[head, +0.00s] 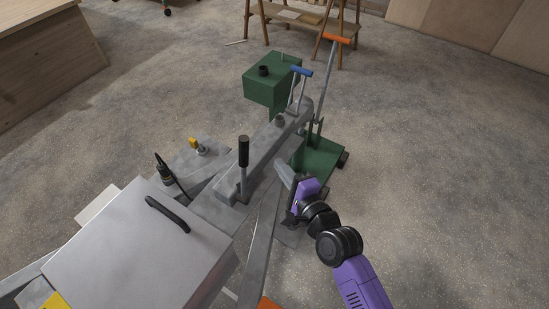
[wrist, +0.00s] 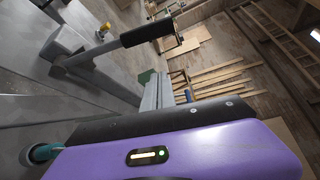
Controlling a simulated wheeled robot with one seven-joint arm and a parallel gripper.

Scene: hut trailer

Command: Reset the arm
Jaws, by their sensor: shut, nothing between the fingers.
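My gripper (head: 291,218) is at the end of my purple and black arm, in the lower middle of the head view. It is beside the right side of the grey trailer tongue (head: 262,148), close to the metal frame; I cannot tell whether it touches. The fingers are small and partly hidden there, and they look shut and empty. In the wrist view my purple hand casing fills the bottom, and the fingertips are not clear. A lever with a black grip (head: 243,152) stands upright on the tongue, left of my gripper. Its black grip also shows in the wrist view (wrist: 147,32).
A green wheeled stand (head: 319,159) with an orange-topped handle (head: 337,39) is just beyond my gripper. A green box (head: 272,85) and blue handle (head: 301,71) are farther back. A grey box (head: 140,250) is at the lower left. The floor at right is clear.

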